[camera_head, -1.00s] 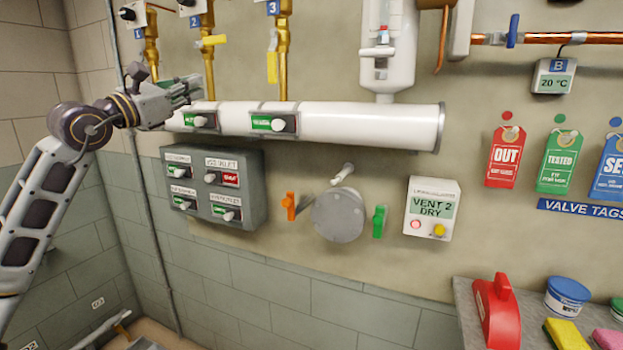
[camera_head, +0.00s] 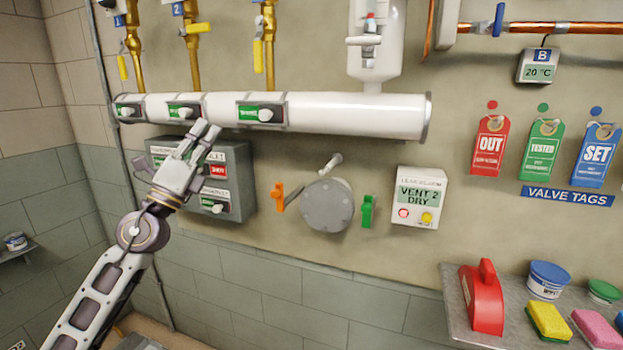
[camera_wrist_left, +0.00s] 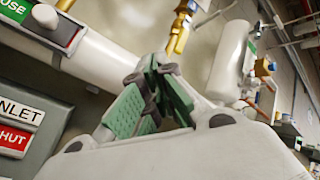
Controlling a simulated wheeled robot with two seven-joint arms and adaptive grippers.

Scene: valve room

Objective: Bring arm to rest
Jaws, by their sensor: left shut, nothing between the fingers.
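My left gripper (camera_head: 205,133) is in front of the grey switch box (camera_head: 236,205), its fingers pointing up toward the white horizontal pipe (camera_head: 345,114). It hides part of the box's switches and labels. In the left wrist view the gripper's green-padded fingers (camera_wrist_left: 160,80) meet at their tips, with nothing held. The white pipe (camera_wrist_left: 92,50) and a red label on the switch box (camera_wrist_left: 15,139) show behind them. My right gripper is in neither view.
A round grey flange (camera_head: 327,207) sits between an orange handle (camera_head: 278,198) and a green handle (camera_head: 367,211).

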